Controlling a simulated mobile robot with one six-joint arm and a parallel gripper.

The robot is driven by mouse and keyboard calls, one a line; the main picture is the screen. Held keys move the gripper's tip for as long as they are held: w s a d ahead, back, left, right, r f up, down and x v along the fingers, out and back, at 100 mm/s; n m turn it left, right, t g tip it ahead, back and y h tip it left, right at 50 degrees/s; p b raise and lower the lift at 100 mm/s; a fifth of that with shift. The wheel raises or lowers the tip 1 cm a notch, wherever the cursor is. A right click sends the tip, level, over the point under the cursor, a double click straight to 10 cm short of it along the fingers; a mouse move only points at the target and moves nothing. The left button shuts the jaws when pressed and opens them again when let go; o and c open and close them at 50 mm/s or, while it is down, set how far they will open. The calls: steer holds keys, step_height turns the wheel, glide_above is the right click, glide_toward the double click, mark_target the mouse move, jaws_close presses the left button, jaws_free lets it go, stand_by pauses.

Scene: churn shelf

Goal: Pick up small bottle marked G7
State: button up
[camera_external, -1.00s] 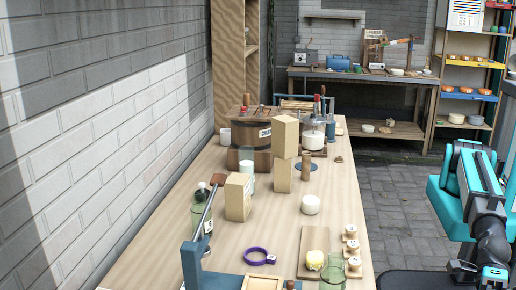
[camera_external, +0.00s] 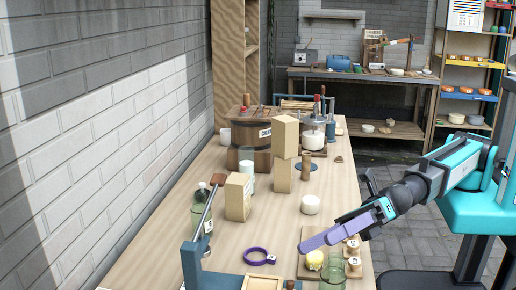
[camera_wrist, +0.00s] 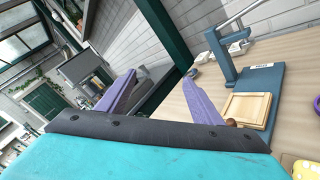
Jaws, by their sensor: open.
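No marking G7 can be read in any view. A green bottle (camera_external: 202,222) with a dark cap and a small pale label stands upright at the left of the table in the external view, partly hidden by a slanted lever. A green glass vessel (camera_external: 333,280) shows at the bottom edge, cut off; I cannot tell whether it is a bottle. My gripper (camera_external: 335,210) is open and empty over the table's right side, its purple fingers spread, apart from both. In the wrist view my gripper (camera_wrist: 160,80) shows nothing between its fingers and no bottle.
A cutting board (camera_external: 309,238) with a yellow lump (camera_external: 315,260) and wooden stamps (camera_external: 352,244) lies beneath my gripper. A churn barrel (camera_external: 262,158) is behind.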

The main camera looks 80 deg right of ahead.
steer(key=w+d+f+t+h, duration=0.1)
steer(key=w+d+f+h, duration=0.2)
steer(key=w+d, duration=0.3)
steer(key=w+d+f+t+h, duration=0.2)
steer(key=w+d+h, duration=0.3)
steer(key=d, duration=0.6)
steer(key=w+d+f+t+h, duration=0.2)
steer(key=w+d+f+h, duration=0.2)
steer(key=w+d, duration=0.4)
steer(key=shift+d+h, duration=0.3)
steer(key=shift+w, duration=0.2)
steer(key=w+p, duration=0.1)
steer(key=w, duration=0.7)
steer(key=shift+w+a, duration=0.2)
